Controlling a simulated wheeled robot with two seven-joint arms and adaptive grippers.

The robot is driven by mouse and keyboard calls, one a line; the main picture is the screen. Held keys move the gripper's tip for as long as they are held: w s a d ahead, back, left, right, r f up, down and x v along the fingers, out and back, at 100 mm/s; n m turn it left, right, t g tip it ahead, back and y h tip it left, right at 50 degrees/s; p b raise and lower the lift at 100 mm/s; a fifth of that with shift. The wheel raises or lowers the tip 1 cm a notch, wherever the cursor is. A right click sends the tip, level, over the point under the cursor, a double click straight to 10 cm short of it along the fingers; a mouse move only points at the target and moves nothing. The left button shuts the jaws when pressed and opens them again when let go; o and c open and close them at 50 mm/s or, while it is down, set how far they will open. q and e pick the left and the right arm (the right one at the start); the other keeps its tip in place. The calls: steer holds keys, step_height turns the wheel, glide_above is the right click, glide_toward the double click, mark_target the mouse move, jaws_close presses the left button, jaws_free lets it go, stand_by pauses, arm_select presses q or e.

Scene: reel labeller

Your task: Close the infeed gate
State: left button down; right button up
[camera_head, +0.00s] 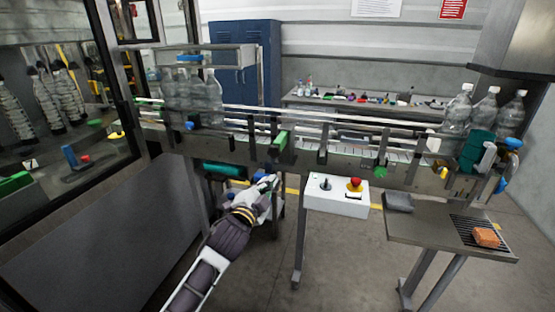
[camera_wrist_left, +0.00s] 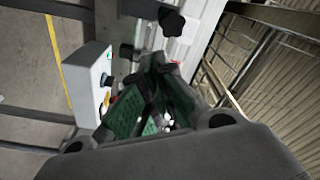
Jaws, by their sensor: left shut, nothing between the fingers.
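A conveyor (camera_head: 340,150) with metal guide rails crosses the head view. Bottles stand at its left end (camera_head: 205,98) and right end (camera_head: 484,112). My left gripper (camera_head: 267,184) is below the near side of the conveyor, left of the control box, shut and empty. In the left wrist view its dark and green fingers (camera_wrist_left: 158,105) lie near a black knob (camera_wrist_left: 172,21) on the conveyor's side. My right gripper is not in view.
A white control box (camera_head: 336,196) with a red button hangs right of my left gripper; it also shows in the wrist view (camera_wrist_left: 88,80). A metal side table (camera_head: 430,232) holds an orange block (camera_head: 486,237). A glazed machine cabinet (camera_head: 60,120) stands at left.

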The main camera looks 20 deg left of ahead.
mark_target(278, 154)
arm_select(q)
steer(key=shift+s+a+r+m+y, duration=0.2)
steer(key=shift+s+r+m+y, duration=0.1)
steer(key=shift+m, duration=0.55)
steer(key=shift+s+a+r+m+y, duration=0.15)
steer(key=shift+s+r+m+y, duration=0.15)
steer(key=shift+m, duration=0.6)
steer(key=shift+s+a+r+m+y, duration=0.2)
steer(key=shift+s+r+m, duration=0.15)
steer(key=shift+m, duration=0.5)
steer(key=shift+w, duration=0.15)
steer(key=shift+w+d+p, duration=0.15)
steer(key=shift+w+p, duration=0.55)
steer(key=shift+w, duration=2.75)
steer(key=shift+w+d+p, duration=0.1)
steer(key=shift+w+p, duration=0.55)
steer(key=shift+w, duration=2.85)
